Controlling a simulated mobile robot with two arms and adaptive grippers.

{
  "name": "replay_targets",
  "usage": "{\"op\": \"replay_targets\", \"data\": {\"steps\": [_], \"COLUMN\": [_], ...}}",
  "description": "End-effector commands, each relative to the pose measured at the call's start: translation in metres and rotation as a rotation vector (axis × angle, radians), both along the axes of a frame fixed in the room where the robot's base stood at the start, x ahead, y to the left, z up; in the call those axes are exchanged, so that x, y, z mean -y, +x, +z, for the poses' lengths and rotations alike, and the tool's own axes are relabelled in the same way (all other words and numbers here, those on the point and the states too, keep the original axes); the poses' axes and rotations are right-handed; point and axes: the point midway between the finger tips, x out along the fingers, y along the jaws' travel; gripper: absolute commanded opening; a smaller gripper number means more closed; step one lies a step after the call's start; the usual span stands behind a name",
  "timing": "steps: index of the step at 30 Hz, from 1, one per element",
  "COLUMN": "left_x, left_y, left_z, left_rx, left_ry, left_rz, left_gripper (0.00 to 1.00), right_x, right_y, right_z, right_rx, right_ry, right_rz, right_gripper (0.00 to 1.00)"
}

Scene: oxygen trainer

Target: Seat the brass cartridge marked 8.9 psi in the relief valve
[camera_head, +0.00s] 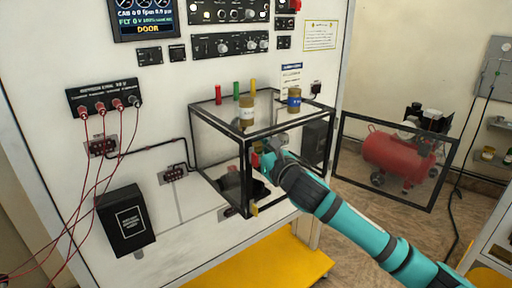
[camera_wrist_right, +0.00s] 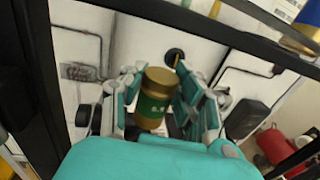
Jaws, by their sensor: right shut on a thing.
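My right gripper (camera_head: 262,156) reaches into the open front of a black-framed box on the wall panel. In the wrist view its fingers (camera_wrist_right: 160,98) are shut on a brass cartridge with a green label (camera_wrist_right: 157,97). The marking on the label is too small to read for sure. Beyond the cartridge's top, a dark round fitting (camera_wrist_right: 174,54) shows on the white wall; I cannot tell whether it is the relief valve. The cartridge and the fitting look apart. In the head view the gripper hides most of the held cartridge. My left gripper is not in view.
Two other brass cartridges, one pale-labelled (camera_head: 247,112) and one blue-labelled (camera_head: 294,101), stand on top of the box (camera_head: 219,134). Its framed door (camera_head: 343,160) hangs open to the right. Red cables (camera_head: 75,190) hang at left. A red compressor tank (camera_head: 392,152) stands behind the door.

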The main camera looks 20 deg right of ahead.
Motion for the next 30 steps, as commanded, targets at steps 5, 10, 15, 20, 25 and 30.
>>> {"op": "replay_targets", "data": {"steps": [5,10,15,20,25,30], "left_x": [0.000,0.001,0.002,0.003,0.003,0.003], "left_y": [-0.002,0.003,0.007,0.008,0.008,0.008], "left_z": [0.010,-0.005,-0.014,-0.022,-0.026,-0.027], "left_rx": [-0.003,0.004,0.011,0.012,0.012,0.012], "left_ry": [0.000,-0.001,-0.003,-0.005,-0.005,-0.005], "left_rz": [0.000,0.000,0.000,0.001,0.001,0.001], "left_gripper": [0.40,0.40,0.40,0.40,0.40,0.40], "right_x": [0.000,0.000,0.000,0.000,0.000,0.000], "right_y": [-0.001,0.000,0.000,0.000,0.000,0.000], "right_z": [0.004,-0.018,-0.034,-0.048,-0.055,-0.057], "right_rx": [-0.001,-0.001,0.000,-0.001,0.000,0.000], "right_ry": [-0.002,0.000,-0.001,-0.001,-0.001,0.000], "right_rz": [-0.009,-0.011,-0.010,-0.010,-0.011,-0.010], "right_gripper": [0.00,0.00,0.00,0.00,0.00,0.00]}}
